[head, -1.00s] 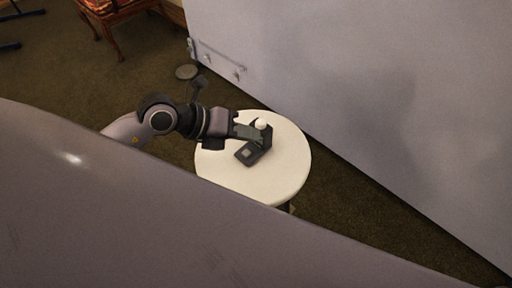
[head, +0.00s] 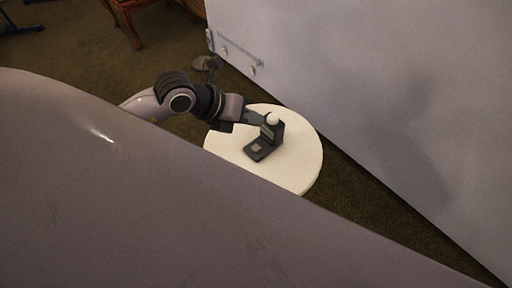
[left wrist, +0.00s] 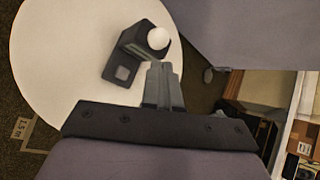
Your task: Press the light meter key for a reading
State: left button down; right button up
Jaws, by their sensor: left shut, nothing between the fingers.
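The light meter (head: 265,139) is a dark device standing on a round white table (head: 301,160). It has a white dome (head: 273,119) on top and a grey square key (head: 257,148) on its low flat part. It also shows in the left wrist view (left wrist: 128,52), with the key (left wrist: 122,73) facing the camera. My left gripper (head: 262,119) is shut and empty, its fingertips close beside the dome and upper part of the meter. In the left wrist view the fingertips (left wrist: 160,66) lie just below the dome; I cannot tell whether they touch. My right gripper is not in view.
A large pale panel (head: 370,110) stands behind the table on the right. A grey surface (head: 150,210) fills the lower left foreground and hides the table's near edge. A wooden chair (head: 135,20) stands at the upper left. The tabletop around the meter is clear.

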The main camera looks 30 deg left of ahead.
pick_arm(q)
jog(key=b, duration=0.5)
send_over(252, 148)
notch_tip(252, 148, down, 7)
jog(key=shift+f+b, duration=0.3)
jog(key=shift+b, duration=0.05)
dwell(0.7)
dwell(0.7)
jog(key=shift+f, duration=0.4)
jog(key=shift+f+b, duration=0.45)
jog(key=shift+b, duration=0.05)
dwell(0.5)
jog(key=shift+r, duration=0.1)
jog(key=shift+r+p, duration=0.75)
jog(key=shift+p, duration=0.1)
